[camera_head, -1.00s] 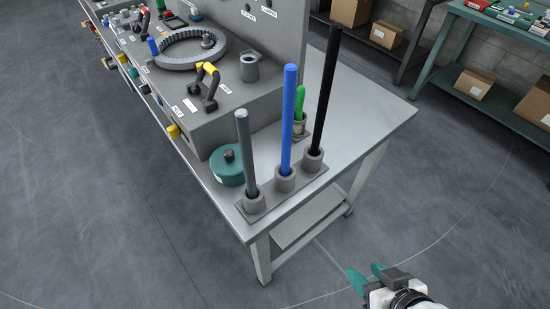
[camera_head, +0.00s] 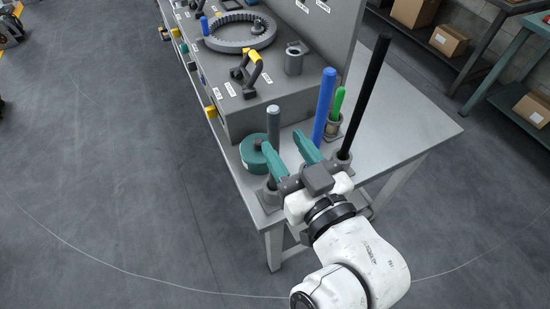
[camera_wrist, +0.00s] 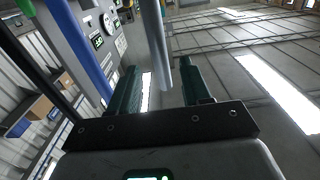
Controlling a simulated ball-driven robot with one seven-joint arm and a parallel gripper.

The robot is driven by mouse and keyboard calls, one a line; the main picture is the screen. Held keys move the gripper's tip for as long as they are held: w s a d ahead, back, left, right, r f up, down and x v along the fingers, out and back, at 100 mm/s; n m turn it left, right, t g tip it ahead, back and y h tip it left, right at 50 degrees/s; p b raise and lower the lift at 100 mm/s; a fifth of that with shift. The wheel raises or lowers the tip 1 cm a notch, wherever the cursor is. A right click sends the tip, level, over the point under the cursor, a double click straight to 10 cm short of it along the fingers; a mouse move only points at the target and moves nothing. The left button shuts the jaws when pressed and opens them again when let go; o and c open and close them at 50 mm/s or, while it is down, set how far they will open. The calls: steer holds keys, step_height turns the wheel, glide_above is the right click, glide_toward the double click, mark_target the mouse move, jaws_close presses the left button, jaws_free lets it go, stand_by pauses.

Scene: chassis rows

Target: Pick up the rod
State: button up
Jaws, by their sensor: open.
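A grey rod (camera_head: 273,122) stands upright in a holder at the table's near corner, its lower part hidden by my gripper. A blue rod (camera_head: 325,108) and a taller black rod (camera_head: 366,95) stand to its right in the same row. My gripper (camera_head: 286,141) is open at the row, one teal finger near the grey rod and the other close to the blue rod. In the wrist view, the grey rod (camera_wrist: 158,50) shows in the space between the open fingers (camera_wrist: 158,68); contact cannot be seen. The blue rod (camera_wrist: 82,45) is left of them.
A teal round container (camera_head: 255,158) sits left of the grey rod. A green-handled tool (camera_head: 337,103) stands in a cup behind the blue rod. A console with a ring (camera_head: 238,42) fills the back. The table's right side (camera_head: 415,125) is clear.

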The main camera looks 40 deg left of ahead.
mark_target(276, 133)
steer(key=shift+p+x, duration=0.75)
steer(key=shift+x, duration=1.9)
steer(key=shift+c, duration=0.5)
jaws_close()
